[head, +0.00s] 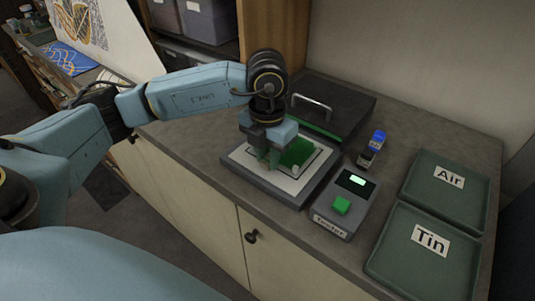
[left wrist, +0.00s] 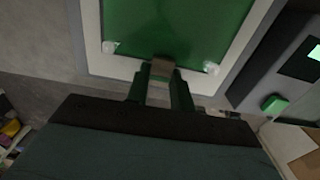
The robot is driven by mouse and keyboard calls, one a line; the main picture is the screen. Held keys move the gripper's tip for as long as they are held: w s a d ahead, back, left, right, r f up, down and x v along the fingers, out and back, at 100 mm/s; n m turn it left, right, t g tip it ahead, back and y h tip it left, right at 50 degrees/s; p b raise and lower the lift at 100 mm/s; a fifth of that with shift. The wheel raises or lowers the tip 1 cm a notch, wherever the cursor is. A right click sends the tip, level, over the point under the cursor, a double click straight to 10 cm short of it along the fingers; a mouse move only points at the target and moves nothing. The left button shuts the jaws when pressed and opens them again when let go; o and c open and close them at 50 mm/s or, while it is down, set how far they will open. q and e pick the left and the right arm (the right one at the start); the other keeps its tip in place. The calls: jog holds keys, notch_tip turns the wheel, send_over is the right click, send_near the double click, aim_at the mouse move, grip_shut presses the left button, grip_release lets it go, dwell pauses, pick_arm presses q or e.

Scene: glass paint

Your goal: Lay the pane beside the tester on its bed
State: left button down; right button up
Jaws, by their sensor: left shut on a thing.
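The green glass pane (head: 297,152) is over the white bed (head: 262,171) of the tester, inside its marked outline; I cannot tell whether it rests fully flat. It also shows in the left wrist view (left wrist: 180,25), with its near edge at my fingers. My left gripper (head: 268,160) points down over the bed and is shut on the pane's near edge; the fingers also show in the left wrist view (left wrist: 160,82). The tester's control box (head: 341,206) has a lit green display and a green button. My right gripper is not in view.
The tester's dark lid (head: 332,103) with a metal handle stands open behind the bed. A small blue-topped bottle (head: 373,148) stands behind the control box. Green trays labelled Air (head: 447,202) and Tin (head: 420,262) lie at the right and look empty.

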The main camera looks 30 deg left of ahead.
pick_arm(q)
jog(key=shift+f, duration=0.2)
dwell(0.4)
jog(key=c, duration=1.1)
grip_release()
jog(key=shift+c, duration=0.2)
notch_tip(320, 180, up, 13)
jog(key=shift+r, duration=0.2)
